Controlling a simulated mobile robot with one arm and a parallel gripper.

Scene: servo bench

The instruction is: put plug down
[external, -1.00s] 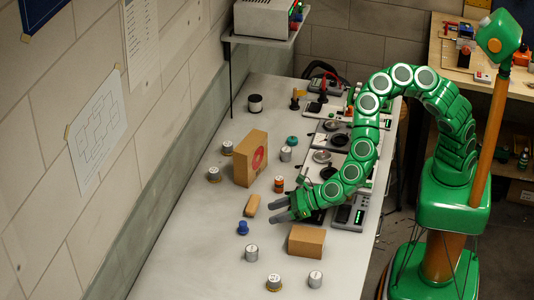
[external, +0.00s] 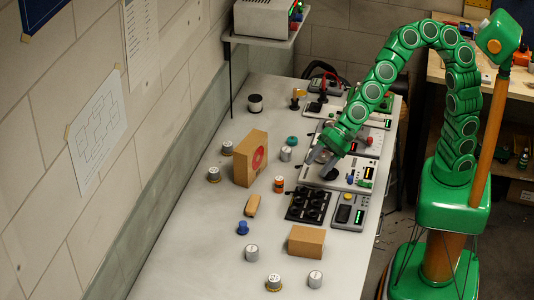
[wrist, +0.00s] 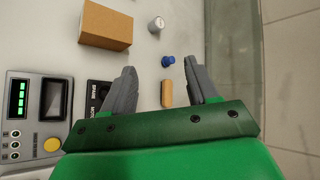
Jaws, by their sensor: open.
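My gripper (external: 322,160) is over the panels at the right of the bench, with its grey fingers apart. In the wrist view its fingers (wrist: 160,75) are spread, with nothing held between them. A small blue plug-like piece (external: 243,228) stands on the bench, left of the black tray and well apart from my gripper. It also shows in the wrist view (wrist: 168,61), far beyond the fingertips. I cannot tell for certain which piece is the plug. A black tray (external: 308,205) with round sockets lies in front of my gripper; one finger partly hides it in the wrist view.
A tan block (external: 252,205) lies by the blue piece. A cardboard box (external: 306,241) and a meter with a green display (external: 350,213) are near the front. A taller box (external: 250,158) stands left. Several metal-topped cylinders are scattered around. The bench's front left is clear.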

